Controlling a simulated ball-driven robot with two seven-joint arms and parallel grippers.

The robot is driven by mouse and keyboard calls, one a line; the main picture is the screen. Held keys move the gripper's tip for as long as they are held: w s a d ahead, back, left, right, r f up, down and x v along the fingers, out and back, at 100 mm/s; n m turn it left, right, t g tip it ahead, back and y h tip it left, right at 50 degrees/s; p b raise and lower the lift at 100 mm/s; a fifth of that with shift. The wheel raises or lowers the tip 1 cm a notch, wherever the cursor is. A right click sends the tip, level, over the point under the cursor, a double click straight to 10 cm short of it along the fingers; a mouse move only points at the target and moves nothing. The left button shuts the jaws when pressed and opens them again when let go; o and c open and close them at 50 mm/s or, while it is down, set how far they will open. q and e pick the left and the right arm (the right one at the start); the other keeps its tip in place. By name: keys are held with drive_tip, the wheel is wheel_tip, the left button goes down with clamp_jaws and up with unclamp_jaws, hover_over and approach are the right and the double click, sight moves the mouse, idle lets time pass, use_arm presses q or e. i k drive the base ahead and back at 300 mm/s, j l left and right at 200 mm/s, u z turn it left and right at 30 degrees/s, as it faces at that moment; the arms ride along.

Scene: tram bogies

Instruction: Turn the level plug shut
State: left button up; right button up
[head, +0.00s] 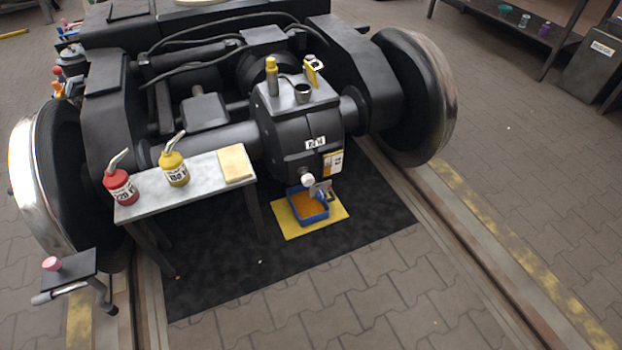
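The dark grey gearbox housing (285,130) sits on the axle in the middle of the head view. A white round knob (307,180) shows low on its front; it may be the level plug, but I cannot tell its turn position. A small grey-blue fitting (320,188) is just right of it, above a blue tray (293,205) with orange-brown contents. A yellow and white tag (333,163) hangs on the housing above the fitting. Neither of my grippers shows in the head view.
A small table (205,180) at left holds a red can (120,186), a yellow can (174,169) and a yellowish cloth (235,163). The tray stands on a yellow mat (290,226). Wheels (425,95) flank the housing. Paving (320,300) in front is clear.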

sight(307, 180)
drive_tip(key=i+l+u, duration=0.4)
drive_tip(key=l, duration=0.35)
drive_tip(key=i+l+u, duration=0.2)
drive_tip(key=l, duration=0.2)
